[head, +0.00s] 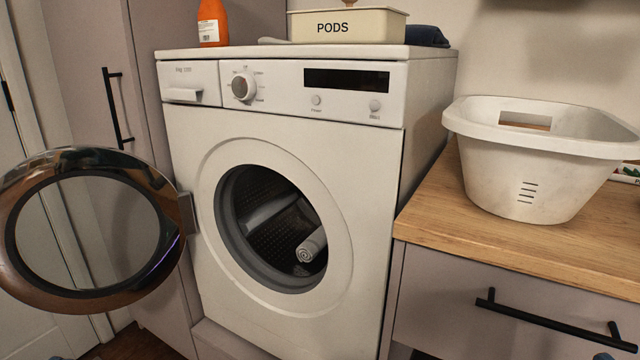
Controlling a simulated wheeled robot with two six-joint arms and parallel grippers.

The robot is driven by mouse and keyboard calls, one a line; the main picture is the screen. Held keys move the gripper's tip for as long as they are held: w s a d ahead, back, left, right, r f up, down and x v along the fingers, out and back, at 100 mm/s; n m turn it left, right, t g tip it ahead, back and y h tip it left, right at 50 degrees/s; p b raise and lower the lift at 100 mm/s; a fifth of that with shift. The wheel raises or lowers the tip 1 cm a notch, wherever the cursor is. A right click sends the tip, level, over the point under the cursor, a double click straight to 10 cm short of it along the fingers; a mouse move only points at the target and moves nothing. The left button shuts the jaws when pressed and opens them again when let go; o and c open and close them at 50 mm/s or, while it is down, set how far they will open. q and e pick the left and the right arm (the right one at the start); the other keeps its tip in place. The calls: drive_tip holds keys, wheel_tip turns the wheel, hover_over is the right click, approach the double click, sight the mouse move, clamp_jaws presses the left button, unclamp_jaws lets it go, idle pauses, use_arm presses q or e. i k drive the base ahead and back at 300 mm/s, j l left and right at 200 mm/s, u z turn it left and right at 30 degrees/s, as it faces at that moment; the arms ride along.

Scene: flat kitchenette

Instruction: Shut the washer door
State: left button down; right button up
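The washer (285,125) is white and faces me in the middle of the head view. Its round door (100,160) has a dark glossy rim and a clear centre. The door stands wide open, swung out to the left on a hinge (187,213) at the left of the opening. The drum opening (270,225) is uncovered, and a rolled grey-white cloth (311,246) lies inside it. Neither of my grippers can be made out; only small grey bits show at the bottom edge, too little to identify. Nothing is seen touching the door.
A white laundry basket (530,165) stands on the wooden counter (425,205) at right, above a drawer with a black handle (550,323). A PODS box (347,27) and an orange bottle (212,22) stand on the washer. A tall cabinet (85,45) is behind the open door.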

sight(174, 209)
drive_tip(key=i+j+u, duration=0.45)
drive_tip(key=j, duration=0.3)
drive_tip(key=i+j+u, duration=0.4)
drive_tip(key=i+j, duration=0.2)
drive_tip(key=i, duration=0.05)
